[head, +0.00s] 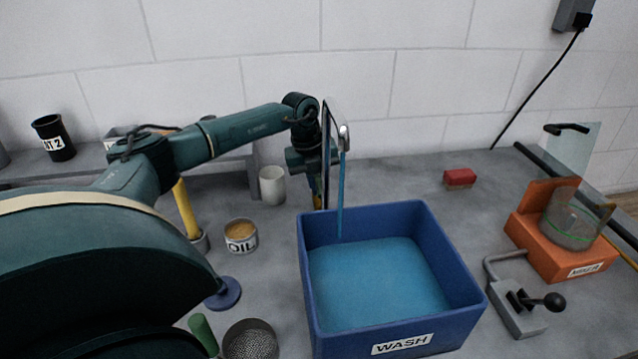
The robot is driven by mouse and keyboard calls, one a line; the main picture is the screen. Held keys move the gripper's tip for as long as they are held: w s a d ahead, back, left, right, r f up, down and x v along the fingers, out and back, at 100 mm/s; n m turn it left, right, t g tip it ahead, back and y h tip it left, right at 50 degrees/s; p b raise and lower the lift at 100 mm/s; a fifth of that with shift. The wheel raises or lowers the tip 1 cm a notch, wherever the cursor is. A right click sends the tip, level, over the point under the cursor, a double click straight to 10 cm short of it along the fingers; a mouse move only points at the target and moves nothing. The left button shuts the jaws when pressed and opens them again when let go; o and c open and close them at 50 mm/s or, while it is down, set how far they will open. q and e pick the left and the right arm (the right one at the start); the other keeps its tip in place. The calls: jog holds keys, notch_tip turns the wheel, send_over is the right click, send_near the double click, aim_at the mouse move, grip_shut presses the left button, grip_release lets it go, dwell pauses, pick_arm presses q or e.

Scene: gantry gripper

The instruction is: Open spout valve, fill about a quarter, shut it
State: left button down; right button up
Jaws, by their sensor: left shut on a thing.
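The blue tub labelled WASH (312,262) stands on the grey bench below the spout. The metal spout (345,136) juts out past a thin upright panel (328,150) seen nearly edge-on. A blue stream (340,195) runs from the spout into the tub. The blue liquid (380,278) covers the tub floor, with its surface below the rim and bare wall above it. My left gripper (317,184) is at the panel's left side, shut on the spout valve. The panel and gripper hide the valve itself and the fingertips. My right gripper is out of view.
An OIL tin (240,237), a pale cup (272,186) and a mesh-topped round container (250,342) stand left of the tub. A red block (459,178), a lever box (518,306) and an orange stand with a glass vessel (545,250) are to the right.

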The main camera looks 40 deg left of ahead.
pick_arm(q)
jog(key=shift+a, duration=0.1)
jog(key=m, duration=0.4)
jog(key=shift+a+r, duration=0.1)
jog(key=shift+a, duration=0.05)
jog(key=m, duration=0.3)
jog(key=m+g, duration=0.1)
jog(key=shift+a+m+h, duration=0.25)
jog(key=shift+m+h, duration=0.05)
jog(key=shift+h, duration=0.1)
jog(key=m, duration=0.2)
jog(key=m+g+b, duration=0.1)
jog(key=m, duration=0.1)
jog(key=shift+w+a+m, duration=0.1)
jog(key=shift+a+m, duration=0.1)
jog(key=shift+m, duration=0.1)
jog(key=shift+w+a+m+g+b, duration=0.1)
jog(key=shift+m+g+b, duration=0.1)
jog(key=shift+m, duration=0.9)
jog(key=shift+w+a+m+g+b, duration=0.1)
jog(key=shift+m+g+b, duration=0.1)
jog(key=shift+m, duration=0.9)
jog(key=shift+d, duration=0.1)
jog(key=c, duration=1.4)
grip_release()
